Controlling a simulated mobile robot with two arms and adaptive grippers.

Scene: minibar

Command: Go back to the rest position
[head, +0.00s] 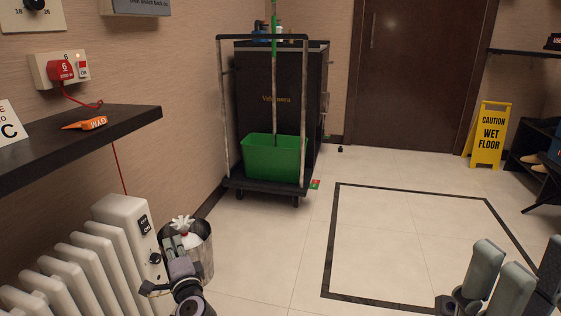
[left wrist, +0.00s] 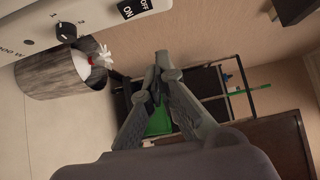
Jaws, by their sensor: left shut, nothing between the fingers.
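My left gripper (head: 178,242) is shut and empty. It is in front of the wastebasket, beside the right end of the white radiator. In the left wrist view its two dark fingers (left wrist: 160,68) come together at the tips with nothing between them. Parts of my right arm (head: 490,285) show as grey, rounded pieces at the lower right edge of the head view. I cannot tell the state of the right gripper from them.
The white radiator (head: 125,220) and wastebasket (head: 203,250) stand close to my left gripper. A black shelf (head: 130,118) juts from the left wall. A cart (head: 240,187) carries a green bin (head: 272,160). A yellow sign (head: 489,135) stands at right. The middle floor is clear.

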